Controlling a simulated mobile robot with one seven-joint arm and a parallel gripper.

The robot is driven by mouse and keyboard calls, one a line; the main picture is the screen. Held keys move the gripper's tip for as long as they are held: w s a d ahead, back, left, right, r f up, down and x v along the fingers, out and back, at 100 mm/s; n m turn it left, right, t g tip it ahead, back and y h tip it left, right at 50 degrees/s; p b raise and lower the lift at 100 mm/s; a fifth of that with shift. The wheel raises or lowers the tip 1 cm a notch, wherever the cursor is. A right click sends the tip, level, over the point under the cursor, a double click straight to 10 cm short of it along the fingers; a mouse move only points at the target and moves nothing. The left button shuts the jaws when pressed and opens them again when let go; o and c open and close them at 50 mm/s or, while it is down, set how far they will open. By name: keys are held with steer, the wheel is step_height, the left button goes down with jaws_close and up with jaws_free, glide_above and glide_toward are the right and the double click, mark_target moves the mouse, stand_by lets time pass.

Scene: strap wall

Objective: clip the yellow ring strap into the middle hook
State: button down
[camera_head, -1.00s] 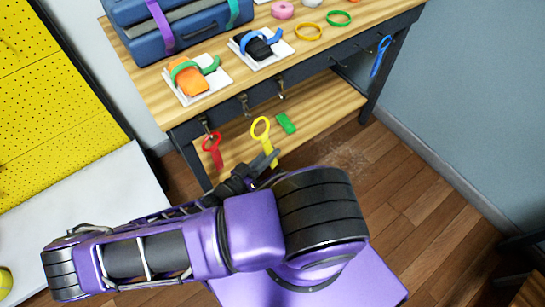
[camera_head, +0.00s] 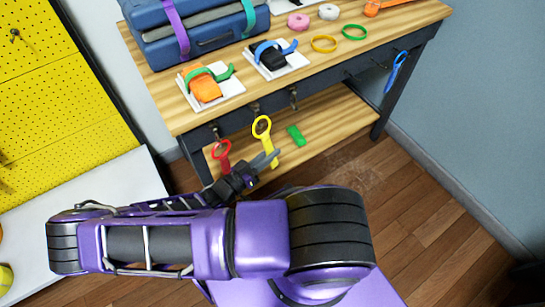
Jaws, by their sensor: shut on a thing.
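The yellow ring strap (camera_head: 262,127) is upright in front of the workbench, its round ring at the top and its tail running down. My gripper (camera_head: 270,160) is shut on the lower part of the tail. The bench's front rail carries several small hooks. One hook (camera_head: 255,107) is just above and left of the yellow ring, and another hook (camera_head: 293,97) is up and to the right. The ring appears below these hooks and apart from them; depth is hard to judge. Another hook (camera_head: 215,131) is above the red strap.
A red strap (camera_head: 222,158) hangs close to the left of my gripper. A blue strap (camera_head: 396,72) hangs at the bench's right end. A green block (camera_head: 297,135) lies on the lower shelf (camera_head: 335,110). Orange and black items on white trays, rings and a blue case are on the benchtop.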

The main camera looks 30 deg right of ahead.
steer(key=shift+w+f, duration=0.1)
steer(key=shift+f, duration=1.1)
steer(key=c, duration=0.8)
jaws_free()
steer(key=shift+o, duration=0.2)
steer(key=v, duration=1.7)
steer(key=shift+a, duration=0.2)
